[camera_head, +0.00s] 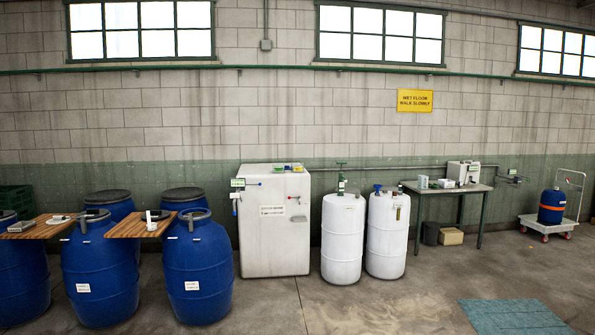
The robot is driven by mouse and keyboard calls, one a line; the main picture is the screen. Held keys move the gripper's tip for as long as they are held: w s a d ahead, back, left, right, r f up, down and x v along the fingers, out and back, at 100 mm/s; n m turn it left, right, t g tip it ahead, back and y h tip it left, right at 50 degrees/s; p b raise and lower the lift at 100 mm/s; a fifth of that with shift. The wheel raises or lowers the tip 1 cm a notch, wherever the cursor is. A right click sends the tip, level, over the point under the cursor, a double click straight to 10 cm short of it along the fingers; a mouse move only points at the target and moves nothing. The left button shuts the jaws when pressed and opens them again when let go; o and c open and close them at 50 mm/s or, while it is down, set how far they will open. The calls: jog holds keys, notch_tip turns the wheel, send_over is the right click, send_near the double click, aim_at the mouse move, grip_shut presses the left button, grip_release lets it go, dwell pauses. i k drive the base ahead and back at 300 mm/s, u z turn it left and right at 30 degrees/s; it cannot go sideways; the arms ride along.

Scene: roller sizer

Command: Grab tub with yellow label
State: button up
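I cannot make out a tub with a yellow label for certain. Small green, yellow and blue items (288,167) lie on top of the white cabinet (272,232), too small to identify. Large blue drums (100,268) at the left carry white labels. Two white drums (343,240) stand right of the cabinet; the right one (387,240) has a small yellowish mark near its top. A smaller blue drum (551,206) with an orange band stands on a cart at the far right. My gripper is not in view.
Wooden boards (140,226) with small items lie across the blue drums. A table (443,189) with small items stands right of the white drums, with a dark bin (430,234) and cardboard box (451,237) below. The cart (544,226) is far right. Foreground floor is mostly clear, with a teal patch (513,316).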

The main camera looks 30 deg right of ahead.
aim_at(296, 166)
jog(key=z, duration=0.2)
jog(key=i, duration=1.35)
jog(key=z, duration=0.3)
jog(key=i, duration=0.8)
jog(key=z, duration=0.45)
jog(key=i, duration=3.05)
jog(key=z, duration=0.1)
